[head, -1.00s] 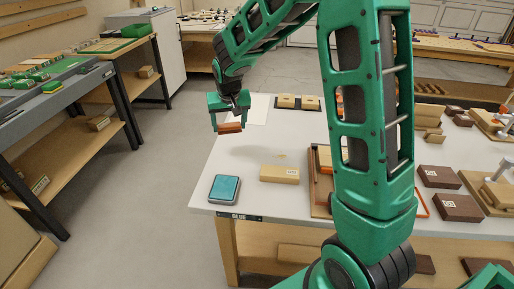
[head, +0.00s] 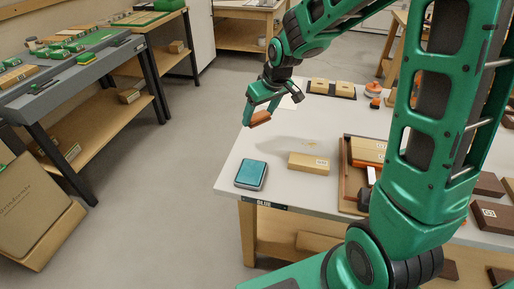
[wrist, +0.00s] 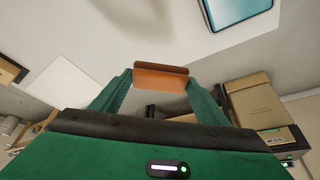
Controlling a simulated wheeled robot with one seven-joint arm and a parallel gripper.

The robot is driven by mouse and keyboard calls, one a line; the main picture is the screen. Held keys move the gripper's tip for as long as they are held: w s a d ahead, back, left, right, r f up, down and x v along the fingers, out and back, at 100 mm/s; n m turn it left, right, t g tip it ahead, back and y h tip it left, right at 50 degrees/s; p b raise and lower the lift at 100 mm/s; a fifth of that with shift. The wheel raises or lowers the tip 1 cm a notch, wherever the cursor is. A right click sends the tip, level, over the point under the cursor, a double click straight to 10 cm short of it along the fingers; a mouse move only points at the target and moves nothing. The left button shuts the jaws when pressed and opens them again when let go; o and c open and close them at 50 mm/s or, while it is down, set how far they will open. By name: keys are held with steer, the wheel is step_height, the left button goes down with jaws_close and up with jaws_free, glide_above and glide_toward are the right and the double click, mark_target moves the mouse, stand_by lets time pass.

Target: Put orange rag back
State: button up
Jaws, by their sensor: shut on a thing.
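My gripper (head: 262,112) is shut on the orange rag (head: 260,118), which looks like a small folded orange-brown piece. My gripper holds it above the far left part of the white table (head: 226,178). In the wrist view the rag (wrist: 160,77) sits between both fingertips, with its shape clear of the table surface. Its place of return cannot be told from these frames.
A teal-topped tin (head: 251,174) and a tan box (head: 309,162) stand near the table's front edge. A brown tray (head: 348,185) is right of them, partly behind my arm. Tan blocks (head: 331,88) sit on a dark base at the back. Floor is open at left.

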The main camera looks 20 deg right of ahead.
steer(key=s+a+r+n+g+y, duration=0.1)
steer(key=s+a+n+g+y, duration=0.1)
steer(key=s+a+n, duration=0.6)
steer(key=w+d+f, duration=0.2)
steer(key=d, duration=0.1)
steer(key=w+d+f, duration=0.2)
steer(key=d, duration=0.1)
steer(key=w+d+f, duration=0.3)
steer(key=shift+d, duration=0.1)
steer(key=shift+f, duration=1.9)
steer(key=o, duration=0.9)
steer(key=shift+o, duration=0.2)
